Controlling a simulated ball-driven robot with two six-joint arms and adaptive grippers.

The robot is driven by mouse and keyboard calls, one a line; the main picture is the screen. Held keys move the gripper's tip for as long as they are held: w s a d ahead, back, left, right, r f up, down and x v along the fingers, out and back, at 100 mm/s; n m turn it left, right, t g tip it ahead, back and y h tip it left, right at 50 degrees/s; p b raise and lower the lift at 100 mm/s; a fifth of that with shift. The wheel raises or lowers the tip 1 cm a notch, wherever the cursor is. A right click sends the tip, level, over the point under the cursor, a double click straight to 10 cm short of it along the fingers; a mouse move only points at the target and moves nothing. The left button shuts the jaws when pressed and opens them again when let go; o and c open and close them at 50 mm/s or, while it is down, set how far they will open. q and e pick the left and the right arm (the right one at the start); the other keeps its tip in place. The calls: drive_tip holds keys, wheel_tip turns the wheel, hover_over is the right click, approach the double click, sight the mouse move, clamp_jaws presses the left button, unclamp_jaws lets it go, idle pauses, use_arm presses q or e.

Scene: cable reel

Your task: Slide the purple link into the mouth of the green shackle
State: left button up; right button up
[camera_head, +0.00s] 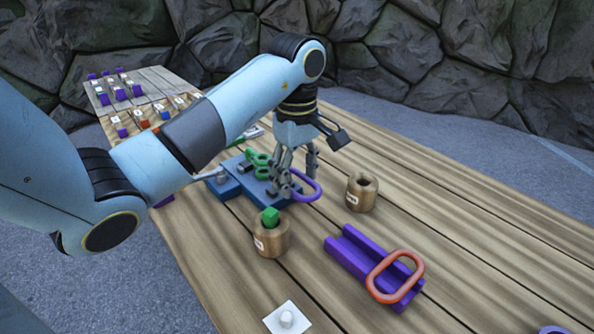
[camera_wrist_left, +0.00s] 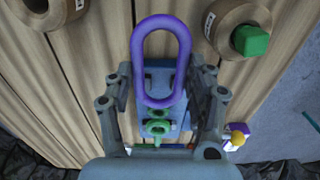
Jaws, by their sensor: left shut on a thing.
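The purple link (camera_head: 319,189) is a long oval ring, held by my left gripper (camera_head: 288,190) above the near right end of a blue base. In the left wrist view the link (camera_wrist_left: 185,50) sits between the two fingers of the gripper (camera_wrist_left: 160,82). The green shackle (camera_head: 258,158) is on the blue base (camera_head: 254,191), to the left of the gripper and partly hidden by it. My right gripper is not in view.
A wooden cup (camera_head: 271,242) with a green block stands in front of the base. An empty wooden cup (camera_head: 361,197) is to the right. A purple channel (camera_head: 350,252) bears an orange link (camera_head: 420,265). A white plate with a knob (camera_head: 286,318) lies at the front.

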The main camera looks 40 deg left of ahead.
use_arm(q)
drive_tip(key=shift+f+b, duration=0.3)
drive_tip(key=shift+f, duration=0.35)
drive_tip(key=shift+f+b, duration=0.4)
drive_tip(key=shift+f, duration=0.2)
drive_tip(key=shift+a, duration=1.1)
drive_tip(key=shift+w+a+b, duration=0.2)
drive_tip(key=shift+a+b, duration=0.45)
drive_tip(key=shift+a, duration=0.85)
drive_tip(key=shift+w+a+b, duration=0.15)
drive_tip(key=shift+a+b, duration=0.45)
drive_tip(key=shift+a, duration=0.9)
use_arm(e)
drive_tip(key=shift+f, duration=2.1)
use_arm(q)
drive_tip(key=shift+r, duration=0.1)
drive_tip(key=shift+f+b, duration=0.2)
drive_tip(key=shift+b, duration=0.3)
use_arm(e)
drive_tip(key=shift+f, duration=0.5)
use_arm(q)
drive_tip(key=o, duration=1.6)
drive_tip(key=shift+o, duration=0.2)
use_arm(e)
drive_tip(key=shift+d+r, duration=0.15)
